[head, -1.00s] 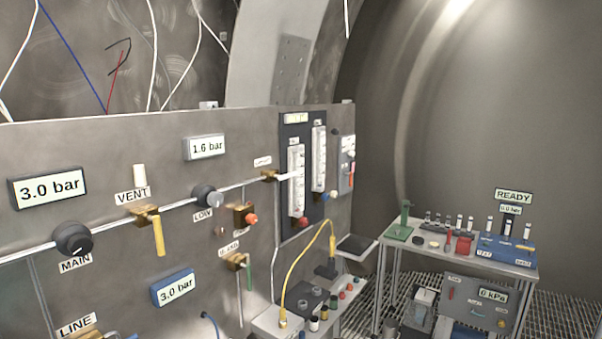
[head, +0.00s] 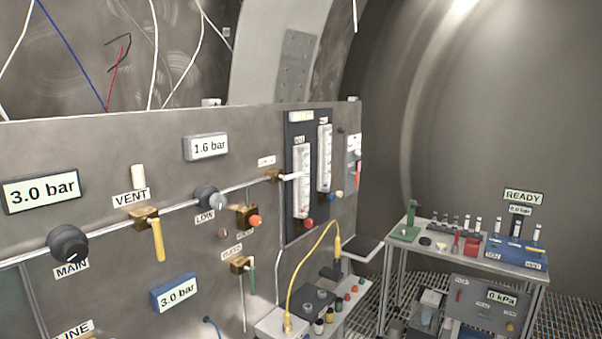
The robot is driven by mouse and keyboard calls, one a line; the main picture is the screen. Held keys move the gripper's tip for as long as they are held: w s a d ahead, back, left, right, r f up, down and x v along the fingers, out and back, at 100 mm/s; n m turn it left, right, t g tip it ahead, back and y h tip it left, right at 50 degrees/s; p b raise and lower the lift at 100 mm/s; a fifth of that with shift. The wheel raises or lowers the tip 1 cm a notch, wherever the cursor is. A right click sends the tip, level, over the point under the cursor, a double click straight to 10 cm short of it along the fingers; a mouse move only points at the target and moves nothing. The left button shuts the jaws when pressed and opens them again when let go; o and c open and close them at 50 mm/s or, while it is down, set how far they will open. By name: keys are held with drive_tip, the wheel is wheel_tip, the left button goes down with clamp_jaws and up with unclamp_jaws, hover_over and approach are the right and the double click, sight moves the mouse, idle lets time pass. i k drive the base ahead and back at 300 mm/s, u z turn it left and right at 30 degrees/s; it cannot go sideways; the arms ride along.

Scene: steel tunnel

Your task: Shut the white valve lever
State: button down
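The white valve lever (head: 291,176) sticks out from a small brass valve (head: 274,177) on the steel pipe, in the head view. It lies roughly level, in line with the pipe, and points right towards the flow-tube panel. A small label (head: 266,161) above it is too blurred to read. My gripper is not in view, and nothing touches the lever.
The grey wall panel (head: 100,155) also carries a yellow VENT lever (head: 159,240), a black MAIN knob (head: 68,244), a LOW knob (head: 210,198) and a green lever (head: 252,280). A yellow cable (head: 303,268) loops below the flow tubes (head: 303,182). A bench (head: 470,252) stands at right.

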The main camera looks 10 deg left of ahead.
sight(285, 178)
drive_tip(key=z, duration=0.1)
drive_tip(key=i, duration=1)
drive_tip(key=u, duration=0.05)
